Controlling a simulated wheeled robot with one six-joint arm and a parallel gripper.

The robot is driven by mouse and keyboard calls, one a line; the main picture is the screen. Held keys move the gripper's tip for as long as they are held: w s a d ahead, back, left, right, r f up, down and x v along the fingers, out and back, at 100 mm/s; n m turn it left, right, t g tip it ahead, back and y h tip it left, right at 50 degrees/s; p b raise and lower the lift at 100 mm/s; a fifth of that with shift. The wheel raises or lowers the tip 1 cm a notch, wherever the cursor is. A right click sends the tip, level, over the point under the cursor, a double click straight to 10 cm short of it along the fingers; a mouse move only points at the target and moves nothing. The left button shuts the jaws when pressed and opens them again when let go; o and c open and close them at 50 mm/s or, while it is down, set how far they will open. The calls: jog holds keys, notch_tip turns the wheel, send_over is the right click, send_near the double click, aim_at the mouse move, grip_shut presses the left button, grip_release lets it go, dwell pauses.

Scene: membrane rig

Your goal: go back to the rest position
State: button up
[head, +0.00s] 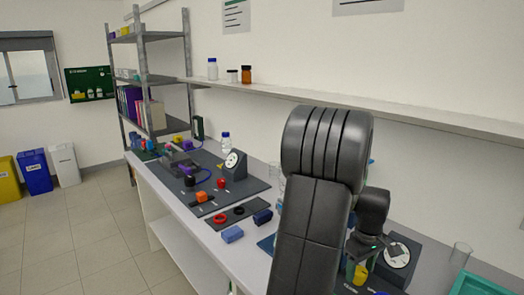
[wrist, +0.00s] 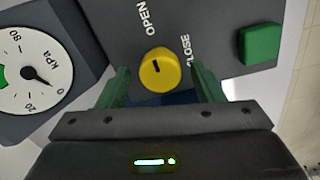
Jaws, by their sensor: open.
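My gripper (wrist: 160,80) is open in the wrist view, its two green fingers spread apart with nothing held between them. A round yellow knob (wrist: 158,68) with a dark pointer mark sits on a dark panel (wrist: 110,25), just ahead of the gap between the fingertips. Whether the fingers reach down beside it I cannot tell. The words OPEN and CLOSE are printed by the knob. In the head view my arm bends down over the right part of the bench, and the yellow knob (head: 360,275) shows below the wrist. The fingertips are hard to make out there.
A kPa gauge (wrist: 35,70) with its needle near 0 stands left of the knob, and a green block (wrist: 260,44) lies right. In the head view a wall shelf (head: 350,105) runs behind my arm. A glass cylinder (head: 458,262) stands at right; small parts crowd the bench left.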

notch_tip(320, 180, up, 14)
notch_tip(320, 180, down, 14)
jog(key=shift+r, duration=0.1)
jog(key=shift+f, duration=0.25)
jog(key=m, duration=0.9)
jog(key=shift+p, duration=0.35)
jog(key=m, duration=0.4)
jog(key=shift+r+m, duration=0.1)
jog(key=shift+m, duration=0.3)
jog(key=m+p, duration=0.1)
jog(key=m, duration=0.3)
